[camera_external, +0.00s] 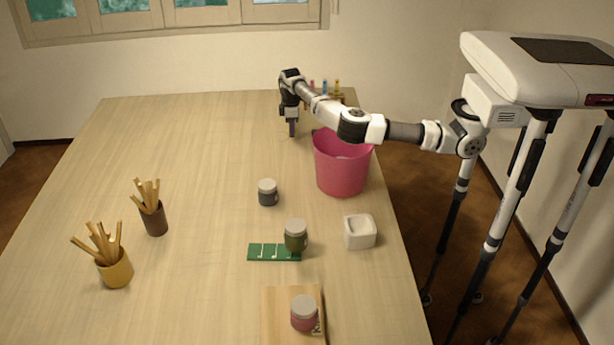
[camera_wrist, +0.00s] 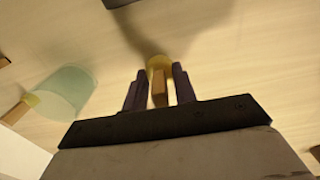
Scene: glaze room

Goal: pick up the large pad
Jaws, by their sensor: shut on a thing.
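My gripper (camera_external: 291,130) is at the far end of the table, left of the pink bucket, pointing down. In the wrist view the two dark fingers (camera_wrist: 160,88) are shut on the brown, wood-like handle of a pad (camera_wrist: 158,62). Its round yellow end shows beyond the fingertips. I take this for the large pad, but its size is hard to judge. Whether it touches the table I cannot tell. In the external view the pad is too small and hidden to make out.
A pale green translucent cup (camera_wrist: 66,92) lies left of my fingers in the wrist view, with another yellow-and-wood piece beside it. The pink bucket (camera_external: 341,168) stands close to my arm.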

